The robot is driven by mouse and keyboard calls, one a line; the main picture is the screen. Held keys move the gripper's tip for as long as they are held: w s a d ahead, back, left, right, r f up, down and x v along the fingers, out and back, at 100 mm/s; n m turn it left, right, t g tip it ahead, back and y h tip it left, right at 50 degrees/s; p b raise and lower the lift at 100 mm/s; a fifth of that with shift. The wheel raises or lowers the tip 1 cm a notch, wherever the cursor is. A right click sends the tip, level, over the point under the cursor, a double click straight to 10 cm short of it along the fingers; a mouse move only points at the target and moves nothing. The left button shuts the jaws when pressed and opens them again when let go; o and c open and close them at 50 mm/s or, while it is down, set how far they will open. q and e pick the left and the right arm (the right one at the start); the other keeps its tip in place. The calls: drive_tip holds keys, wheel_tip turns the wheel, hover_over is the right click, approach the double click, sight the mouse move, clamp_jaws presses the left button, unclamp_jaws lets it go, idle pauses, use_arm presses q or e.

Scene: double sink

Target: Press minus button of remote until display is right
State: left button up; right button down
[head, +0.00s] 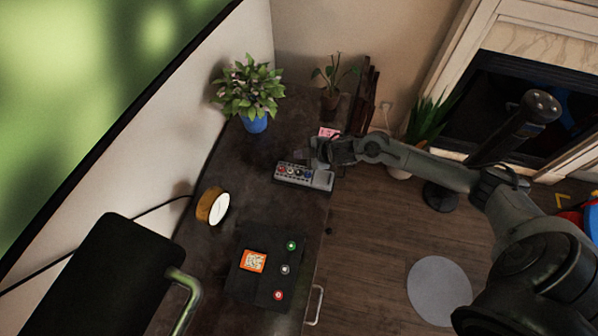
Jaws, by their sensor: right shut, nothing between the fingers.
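A grey remote-like device (318,181) with a row of coloured round buttons lies on the dark desk near its right edge. A black box (248,286) lies closer, with an orange-framed panel (253,261) and green, grey and red buttons along its right side. Marks on the buttons and the panel's content are too small to read, so I cannot tell which button is minus. My right gripper (315,151) is shut and empty, just above and behind the grey device. I cannot tell whether it touches it. My left gripper is not in view.
A plant in a blue pot (255,122) and a smaller potted plant (331,104) stand at the back. A pink item (329,133) lies near my right gripper. A round wooden-sided object (214,206) is at left. Desk between the devices is clear.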

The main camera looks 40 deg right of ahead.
drive_tip(key=b, duration=0.7)
hover_over(301, 174)
wheel_tip(301, 174, down, 7)
drive_tip(key=shift+r, duration=0.15)
drive_tip(key=shift+f+b, duration=0.45)
drive_tip(key=shift+f, duration=0.55)
idle(0.3)
drive_tip(key=shift+f, duration=0.15)
idle(0.5)
drive_tip(key=shift+f, duration=0.25)
drive_tip(key=shift+f, duration=0.1)
idle(0.5)
